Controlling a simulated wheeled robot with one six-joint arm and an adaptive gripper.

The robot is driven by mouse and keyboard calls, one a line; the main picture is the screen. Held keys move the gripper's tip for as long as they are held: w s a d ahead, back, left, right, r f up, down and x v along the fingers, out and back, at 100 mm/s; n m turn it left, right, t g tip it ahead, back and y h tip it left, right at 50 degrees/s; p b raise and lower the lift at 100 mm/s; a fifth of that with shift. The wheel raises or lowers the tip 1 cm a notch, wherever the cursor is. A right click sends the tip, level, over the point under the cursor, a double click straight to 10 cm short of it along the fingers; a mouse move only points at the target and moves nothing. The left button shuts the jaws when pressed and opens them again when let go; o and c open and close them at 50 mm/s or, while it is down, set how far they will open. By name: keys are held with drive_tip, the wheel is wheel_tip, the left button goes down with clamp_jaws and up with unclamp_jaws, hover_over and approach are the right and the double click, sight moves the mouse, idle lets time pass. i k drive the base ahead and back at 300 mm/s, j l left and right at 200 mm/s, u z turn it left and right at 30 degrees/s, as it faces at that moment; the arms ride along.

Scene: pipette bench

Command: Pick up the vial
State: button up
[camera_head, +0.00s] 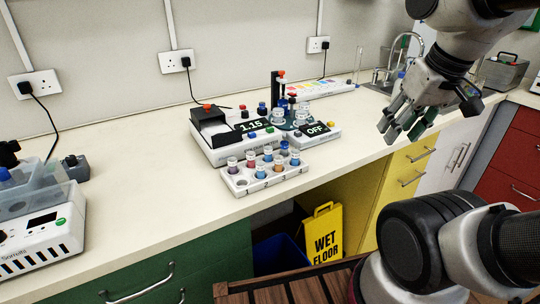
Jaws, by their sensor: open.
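Several small vials with coloured contents stand upright in a white rack (290,180) at the front edge of the bench. One vial (232,165) is at the rack's left end, and another vial (295,158) is at its right end. Which one is the task's vial I cannot tell. More capped vials stand on and around the instruments behind. My gripper (400,125) is open with nothing visible between its fingers. It hangs above the right part of the bench, to the right of the rack and apart from it.
A white instrument reading 1.15 (225,150) and another marked OFF (318,135) stand right behind the rack. A white device (40,240) is at the far left. A sink tap (408,38) is at the back right.

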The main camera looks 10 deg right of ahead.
sight(260, 164)
drive_tip(key=k+j+z, duration=0.1)
drive_tip(key=j, duration=0.3)
drive_tip(key=k+j, duration=0.2)
drive_tip(key=j, duration=0.2)
drive_tip(key=k+j+z, duration=0.15)
drive_tip(key=j, duration=0.25)
drive_tip(key=k+j, duration=0.15)
drive_tip(key=j, duration=0.2)
drive_tip(key=k+j+z, duration=0.15)
drive_tip(key=j, duration=0.25)
